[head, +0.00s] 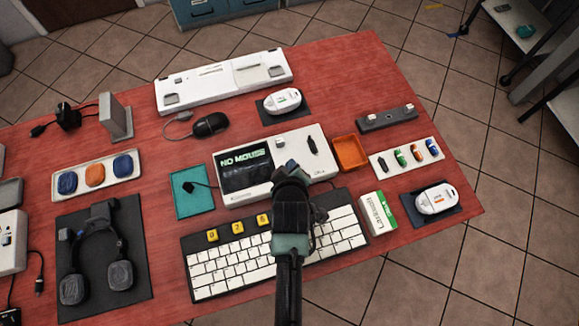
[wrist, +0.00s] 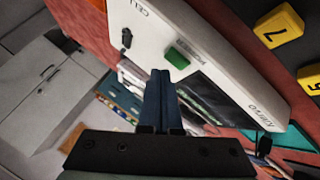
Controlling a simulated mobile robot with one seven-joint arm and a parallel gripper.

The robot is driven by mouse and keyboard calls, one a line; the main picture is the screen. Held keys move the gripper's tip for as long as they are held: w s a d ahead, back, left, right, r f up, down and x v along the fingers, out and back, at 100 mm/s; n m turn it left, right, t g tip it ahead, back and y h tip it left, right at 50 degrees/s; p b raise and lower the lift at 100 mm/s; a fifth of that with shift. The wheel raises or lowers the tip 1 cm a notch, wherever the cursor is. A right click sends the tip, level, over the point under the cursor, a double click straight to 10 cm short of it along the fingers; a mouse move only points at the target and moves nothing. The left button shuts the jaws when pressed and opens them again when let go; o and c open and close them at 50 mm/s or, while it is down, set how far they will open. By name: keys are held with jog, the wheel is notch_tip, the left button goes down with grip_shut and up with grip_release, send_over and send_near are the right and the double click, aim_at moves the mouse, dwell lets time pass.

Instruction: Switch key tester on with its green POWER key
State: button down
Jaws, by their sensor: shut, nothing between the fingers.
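The key tester is a white box (head: 238,200) in the middle of the red table, with a dark screen (head: 247,171) showing "NO MOUSE" in pale green letters. In the wrist view its white top (wrist: 215,75) carries a raised green POWER key (wrist: 177,57). My gripper (head: 290,168) is shut and empty above the tester, right of its screen, and hides the green key in the head view. In the wrist view the closed dark fingertips (wrist: 160,73) appear just beside the green key; I cannot tell whether they touch it.
A white keyboard (head: 220,272) with several yellow keys lies in front of the tester. An orange tray (head: 350,153) is to its right and a teal mat (head: 192,203) to its left.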

notch_tip(320, 180, up, 6)
jog(key=p, duration=0.5)
jog(key=shift+p, duration=0.3)
